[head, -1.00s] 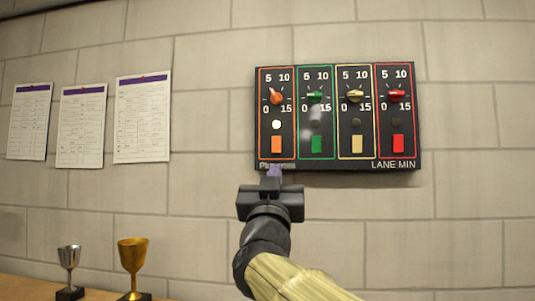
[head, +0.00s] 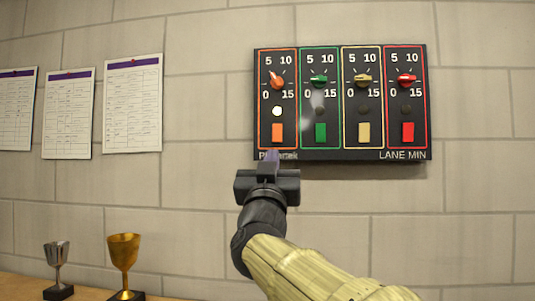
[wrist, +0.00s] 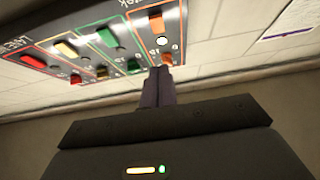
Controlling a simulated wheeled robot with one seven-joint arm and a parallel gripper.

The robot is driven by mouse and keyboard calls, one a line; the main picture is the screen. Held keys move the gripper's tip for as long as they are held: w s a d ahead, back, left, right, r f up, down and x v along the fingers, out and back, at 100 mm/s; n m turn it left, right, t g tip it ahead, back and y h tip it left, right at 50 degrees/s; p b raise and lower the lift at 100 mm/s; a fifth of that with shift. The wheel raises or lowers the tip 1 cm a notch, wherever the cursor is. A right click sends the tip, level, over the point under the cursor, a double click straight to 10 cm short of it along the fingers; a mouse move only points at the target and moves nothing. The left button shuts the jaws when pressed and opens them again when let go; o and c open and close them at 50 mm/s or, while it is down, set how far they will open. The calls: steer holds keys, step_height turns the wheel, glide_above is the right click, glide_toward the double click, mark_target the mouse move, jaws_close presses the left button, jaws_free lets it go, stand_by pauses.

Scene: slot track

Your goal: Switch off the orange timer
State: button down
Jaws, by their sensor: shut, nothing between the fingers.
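The orange timer (head: 266,100) is the leftmost column of the black wall panel. It has an orange knob (head: 278,83) pointing up-left, a lit white lamp (head: 277,111) and an orange rectangular button (head: 277,133) below. In the wrist view the panel appears upside down, with the orange button (wrist: 157,24), the lamp (wrist: 161,41) and the orange knob (wrist: 168,59). My gripper (head: 268,156) is shut and empty, its tips at the panel's lower left edge, under the orange button. The tips (wrist: 158,72) also show in the wrist view; I cannot tell whether they touch anything.
Green (head: 321,133), yellow (head: 364,133) and red (head: 408,132) buttons stand in columns to the right, their lamps dark. Paper sheets (head: 132,104) hang on the wall at left. A silver cup (head: 57,254) and a gold cup (head: 123,252) stand on a ledge at lower left.

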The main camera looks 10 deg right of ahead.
mark_target(279, 133)
steer(key=p+x, duration=0.2)
steer(key=x, duration=0.1)
steer(key=w+f+p+x, duration=0.1)
steer(key=p+x, duration=0.1)
steer(key=x, duration=0.2)
steer(key=p+x, duration=0.3)
steer(key=x, duration=0.1)
steer(key=shift+w+d+f, duration=0.25)
steer(key=shift+f, duration=0.1)
steer(key=shift+w+d+f, duration=0.1)
steer(key=shift+w+f, duration=0.05)
steer(key=shift+w, duration=0.15)
steer(key=shift+s, duration=0.1)
